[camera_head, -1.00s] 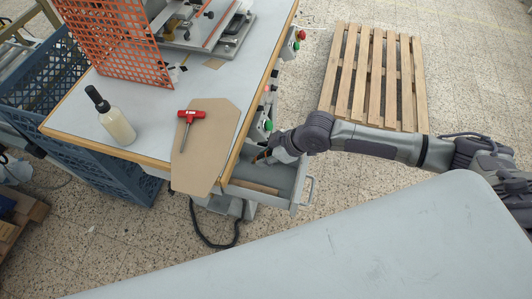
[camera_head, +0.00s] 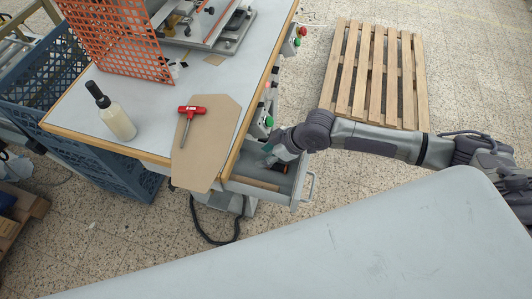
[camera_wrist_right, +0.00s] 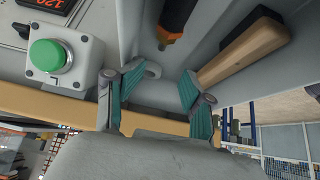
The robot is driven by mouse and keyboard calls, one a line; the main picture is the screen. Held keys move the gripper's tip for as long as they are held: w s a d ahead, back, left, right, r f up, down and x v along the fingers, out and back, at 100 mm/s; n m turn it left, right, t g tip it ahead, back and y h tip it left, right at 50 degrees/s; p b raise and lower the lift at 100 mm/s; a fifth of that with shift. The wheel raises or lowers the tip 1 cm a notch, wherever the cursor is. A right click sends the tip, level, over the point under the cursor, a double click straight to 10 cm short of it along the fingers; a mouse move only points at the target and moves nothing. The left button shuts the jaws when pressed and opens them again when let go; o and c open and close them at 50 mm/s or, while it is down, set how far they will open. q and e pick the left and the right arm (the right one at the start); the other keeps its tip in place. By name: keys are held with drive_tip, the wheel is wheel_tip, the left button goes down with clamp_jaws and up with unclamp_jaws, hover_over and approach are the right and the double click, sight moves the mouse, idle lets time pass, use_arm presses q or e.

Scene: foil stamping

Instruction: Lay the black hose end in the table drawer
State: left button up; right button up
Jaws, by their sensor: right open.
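The table drawer (camera_head: 300,190) is pulled out at the table's right side. A black cylinder with an orange tip (camera_head: 280,168) lies in it; it also shows in the wrist view (camera_wrist_right: 178,18), apart from the fingers. I cannot tell whether it is the black hose end. A black hose (camera_head: 215,241) hangs in a loop below the drawer; where it ends is hidden. My right gripper (camera_head: 268,155) is at the drawer's inner end by the table edge. In the wrist view its teal fingers (camera_wrist_right: 168,77) are apart with nothing between them. My left gripper is out of view.
A wooden-handled tool (camera_wrist_right: 245,50) lies in the drawer. A green button box (camera_wrist_right: 60,57) sits close by the gripper. On the table (camera_head: 70,118) are a cardboard sheet (camera_head: 212,150), red T-handle tool (camera_head: 190,112) and bottle (camera_head: 116,120). A pallet (camera_head: 375,75) lies behind my arm.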

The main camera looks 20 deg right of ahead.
drive_tip(key=shift+w+d+r, duration=0.1)
drive_tip(key=shift+d, duration=0.1)
drive_tip(key=v, duration=1.1)
drive_tip(key=shift+s+r, duration=0.25)
drive_tip(key=shift+r, duration=0.1)
